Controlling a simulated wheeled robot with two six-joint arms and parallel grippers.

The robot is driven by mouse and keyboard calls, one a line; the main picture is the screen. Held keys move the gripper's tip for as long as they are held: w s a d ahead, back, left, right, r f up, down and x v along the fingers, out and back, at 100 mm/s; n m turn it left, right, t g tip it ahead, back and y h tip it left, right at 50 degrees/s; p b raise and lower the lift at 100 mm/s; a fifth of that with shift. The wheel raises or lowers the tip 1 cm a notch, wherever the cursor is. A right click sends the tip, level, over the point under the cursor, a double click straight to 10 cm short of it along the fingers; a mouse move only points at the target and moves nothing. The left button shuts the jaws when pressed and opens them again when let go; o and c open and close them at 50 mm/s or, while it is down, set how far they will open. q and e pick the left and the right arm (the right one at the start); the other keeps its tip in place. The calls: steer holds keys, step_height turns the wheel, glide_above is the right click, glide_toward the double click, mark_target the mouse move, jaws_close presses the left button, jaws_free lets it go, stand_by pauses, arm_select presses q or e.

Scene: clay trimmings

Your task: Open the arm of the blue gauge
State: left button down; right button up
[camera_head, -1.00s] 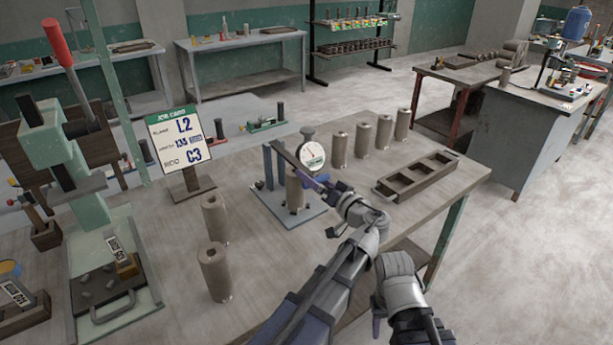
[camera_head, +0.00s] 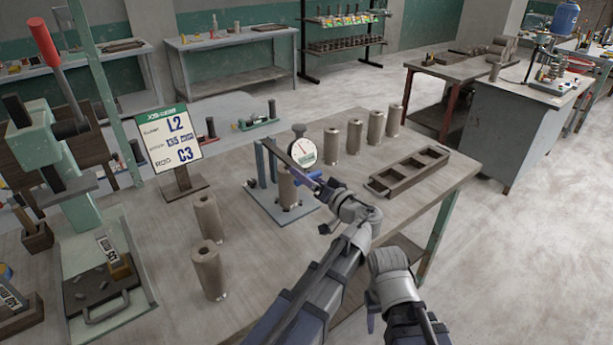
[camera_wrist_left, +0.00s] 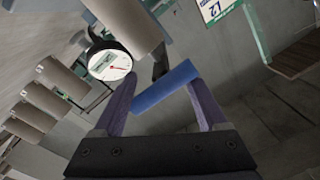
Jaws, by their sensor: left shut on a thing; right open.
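The gauge stands on a blue-grey base plate (camera_head: 272,208) on the table, with a round white dial (camera_head: 303,152) at its top. A brown clay cylinder (camera_head: 287,190) stands upright in it under a dark arm. My left gripper (camera_head: 318,180) is at the gauge's front right, shut on its blue handle (camera_head: 308,178). In the left wrist view the blue handle (camera_wrist_left: 166,87) lies between the two fingers, with the dial (camera_wrist_left: 110,65) just beyond. My right gripper (camera_head: 371,322) is open and empty, low beside the left arm, apart from the table's things.
Two clay cylinders (camera_head: 207,268) stand left of the gauge and several (camera_head: 354,136) behind it. An empty dark tray (camera_head: 408,172) with compartments lies to its right. A job card (camera_head: 168,140) stands to the left, beside a green press (camera_head: 60,150).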

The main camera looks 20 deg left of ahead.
arm_select(q)
steer(key=r+p, duration=0.2)
steer(key=p, duration=0.1)
steer(key=r+g+h+p, duration=0.1)
steer(key=r+p, duration=0.1)
steer(key=p, duration=0.2)
steer(key=r+h+p, duration=0.1)
steer(key=r+p, duration=0.1)
steer(key=p, duration=0.2)
steer(key=shift+w+a+r+g, duration=0.15)
steer(key=shift+w+g, duration=0.1)
steer(key=shift+g, duration=0.05)
step_height(320, 180, up, 7)
steer(key=w+a+g+h+p, duration=0.2)
steer(key=g+h+p, duration=0.1)
steer(key=p, duration=1.1)
step_height(320, 180, up, 4)
steer(key=g+h+p, duration=0.1)
steer(key=h+p, duration=0.2)
steer(key=p, duration=0.6)
glide_above(292, 161)
steer(key=w+a+r+p, duration=0.3)
steer(key=w+a, duration=0.1)
steer(key=a, duration=0.1)
steer(key=shift+w+a+r+g+p, duration=0.2)
steer(key=shift+a+g+p, duration=0.1)
steer(key=shift+a+p, duration=0.1)
steer(key=shift+s, duration=0.1)
